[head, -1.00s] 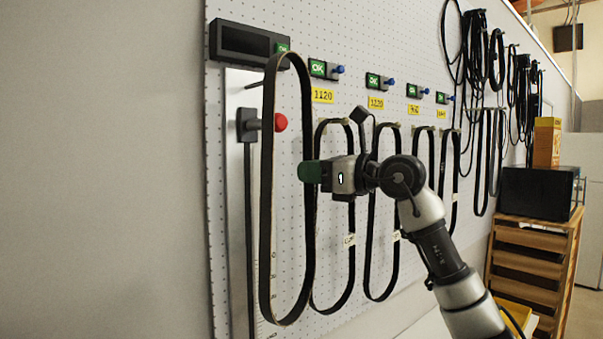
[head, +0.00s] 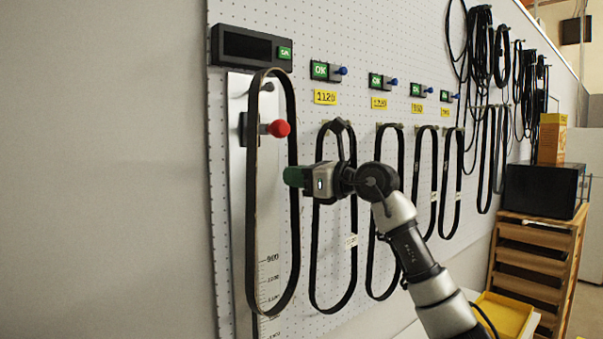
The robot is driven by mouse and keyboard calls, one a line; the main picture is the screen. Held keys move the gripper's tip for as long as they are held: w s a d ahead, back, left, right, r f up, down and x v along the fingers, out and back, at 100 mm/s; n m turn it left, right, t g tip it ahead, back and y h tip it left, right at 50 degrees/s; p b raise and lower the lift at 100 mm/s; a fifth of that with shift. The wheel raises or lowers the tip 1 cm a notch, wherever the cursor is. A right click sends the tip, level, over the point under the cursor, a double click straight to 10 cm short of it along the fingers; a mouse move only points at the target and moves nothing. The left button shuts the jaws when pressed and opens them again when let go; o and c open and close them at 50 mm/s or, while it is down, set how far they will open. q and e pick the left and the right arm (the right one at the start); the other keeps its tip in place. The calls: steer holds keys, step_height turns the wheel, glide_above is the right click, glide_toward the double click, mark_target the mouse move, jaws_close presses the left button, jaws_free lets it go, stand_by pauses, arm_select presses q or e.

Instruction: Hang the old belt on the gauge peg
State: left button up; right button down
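The old belt (head: 296,235) is a long black loop hanging upright in front of the gauge (head: 270,240), a pale board with a printed scale. My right gripper (head: 294,177), with green fingertips, is shut on the belt's right strand. The gauge peg (head: 267,87) shows near the top of the board, inside the loop's outline, with the belt's top curve a little above it. I cannot tell whether the belt is around the peg in depth. The red knob (head: 278,128) of the gauge's slider also shows within the loop. My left gripper is not in view.
A dark display (head: 245,46) with a green OK label is above the gauge. Several belts, including a near one (head: 314,240), hang on pegs to the right under yellow labels. A wooden rack (head: 530,260) and yellow tray (head: 503,315) stand at right.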

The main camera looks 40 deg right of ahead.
mark_target(270, 181)
steer(key=shift+w+a+f+p, duration=0.15)
steer(key=shift+w+p, duration=0.8)
steer(key=shift+w, duration=1.1)
steer(key=shift+w+f, duration=0.25)
steer(key=shift+f, duration=0.05)
steer(key=shift+a+f, duration=0.1)
steer(key=shift+f, duration=0.6)
steer(key=c, duration=1.7)
jaws_free()
steer(key=o, duration=0.5)
steer(key=shift+s+a, duration=0.15)
steer(key=shift+s, duration=0.05)
steer(key=shift+r, duration=0.25)
